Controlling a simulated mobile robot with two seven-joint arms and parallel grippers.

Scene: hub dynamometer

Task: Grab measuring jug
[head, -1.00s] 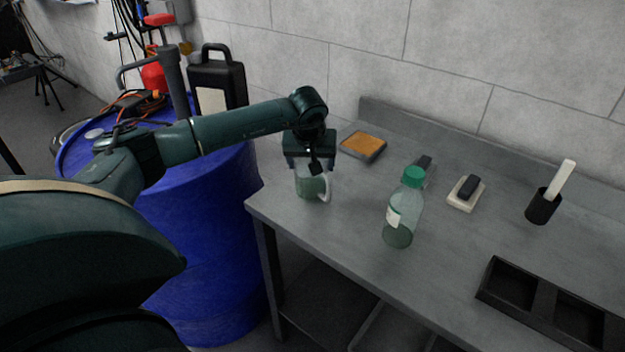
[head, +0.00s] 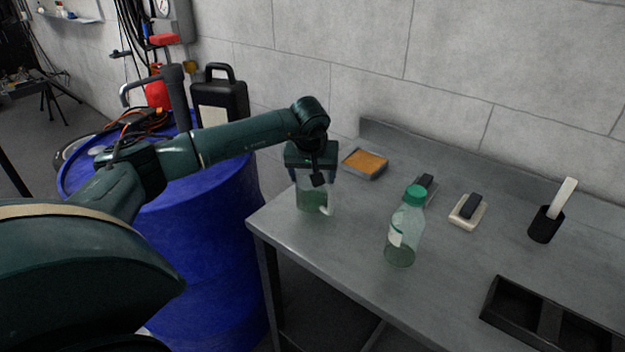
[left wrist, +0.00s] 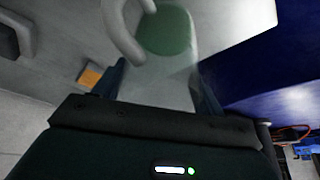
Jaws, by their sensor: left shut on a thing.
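The measuring jug (head: 312,200) is clear with green in its lower part and a pale handle on its right side. It stands upright near the left end of the grey workbench (head: 345,249); whether it touches the top I cannot tell. My left gripper (head: 312,177) comes from above and is shut on the jug, with a finger on either side of its upper part. In the left wrist view the jug (left wrist: 165,75) lies between the fingers, its curved handle at the upper left. My right gripper is not in view.
A green-capped bottle (head: 404,235) stands to the right of the jug. Behind are an orange-topped tray (head: 364,163), a sponge-like block (head: 467,211) and a black cup (head: 545,226). A black divided tray (head: 490,307) lies at the right. A blue drum (head: 215,215) stands left of the bench.

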